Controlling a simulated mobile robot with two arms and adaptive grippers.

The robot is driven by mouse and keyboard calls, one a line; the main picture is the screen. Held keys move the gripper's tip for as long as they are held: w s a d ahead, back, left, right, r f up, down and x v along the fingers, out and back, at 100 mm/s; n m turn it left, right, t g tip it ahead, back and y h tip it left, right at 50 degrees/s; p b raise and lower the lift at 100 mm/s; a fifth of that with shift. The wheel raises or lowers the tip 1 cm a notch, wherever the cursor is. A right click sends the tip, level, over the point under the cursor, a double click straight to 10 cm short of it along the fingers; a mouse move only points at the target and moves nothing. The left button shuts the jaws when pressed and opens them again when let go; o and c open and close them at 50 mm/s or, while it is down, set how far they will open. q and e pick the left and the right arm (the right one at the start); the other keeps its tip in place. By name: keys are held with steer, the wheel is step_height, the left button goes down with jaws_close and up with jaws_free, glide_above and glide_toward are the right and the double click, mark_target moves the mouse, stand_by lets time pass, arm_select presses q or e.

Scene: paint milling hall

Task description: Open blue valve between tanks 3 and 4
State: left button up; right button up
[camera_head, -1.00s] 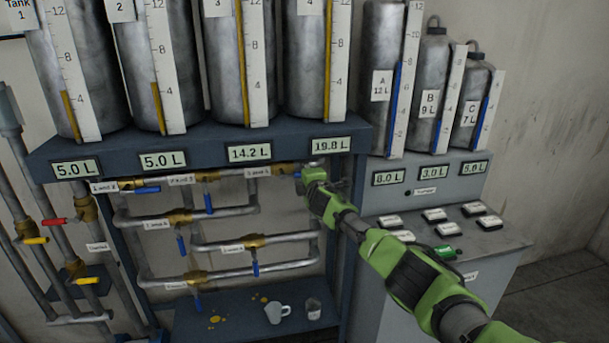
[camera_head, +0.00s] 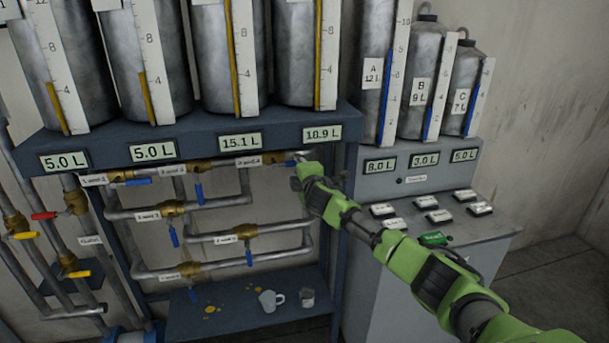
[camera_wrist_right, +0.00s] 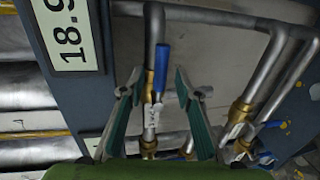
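The valve between tanks 3 and 4 has a brass body (camera_head: 283,157) on the top pipe, by the label "3 and 4" (camera_head: 262,161). My right gripper (camera_head: 302,160) is at its right end and partly hides it. In the right wrist view the blue lever (camera_wrist_right: 162,68) lies roughly along its pipe. The open fingers (camera_wrist_right: 157,80) are on either side of the lever and pipe; I cannot tell if they touch. The tank 3 display (camera_head: 241,141) reads 15.1 L and the tank 4 display (camera_head: 322,134) reads 18.9 L. My left gripper is out of view.
Other blue-lever valves (camera_head: 174,207) sit on nearby pipes, with red (camera_head: 44,216) and yellow (camera_head: 78,274) levers at left. A mug (camera_head: 270,300) and a small jar (camera_head: 307,297) stand on the lower shelf. A console (camera_head: 440,232) with several buttons is at right.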

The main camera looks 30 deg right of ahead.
steer(key=v, duration=0.7)
steer(key=shift+s, duration=0.15)
stand_by(0.4)
steer(key=s+a+f+m+g+y+b, duration=0.15)
steer(key=s+f, duration=0.25)
steer(key=f, duration=0.9)
steer(key=s+f+m+g+b, duration=0.15)
steer(key=s+f, duration=0.25)
steer(key=f, duration=0.9)
steer(key=s+a+f+m+g+b, duration=0.1)
steer(key=s+f+m+g, duration=0.3)
steer(key=f, duration=0.9)
steer(key=s+a+f+g+b, duration=0.1)
steer(key=s+a+f+g, duration=0.15)
steer(key=s+f, duration=1.65)
steer(key=s+a+f+m+g+b, duration=0.1)
steer(key=s+f, duration=0.4)
steer(key=s, duration=0.7)
steer(key=s+a+f+m+g+y+b, duration=0.1)
steer(key=s+a+f, duration=0.4)
steer(key=s, duration=0.8)
steer(key=s+a+f+m+g+y+b, duration=0.1)
steer(key=s+a+f+m+g, duration=0.2)
steer(key=s+f, duration=0.4)
steer(key=s+m, duration=0.1)
steer(key=s, duration=0.5)
steer(key=shift+f, duration=0.25)
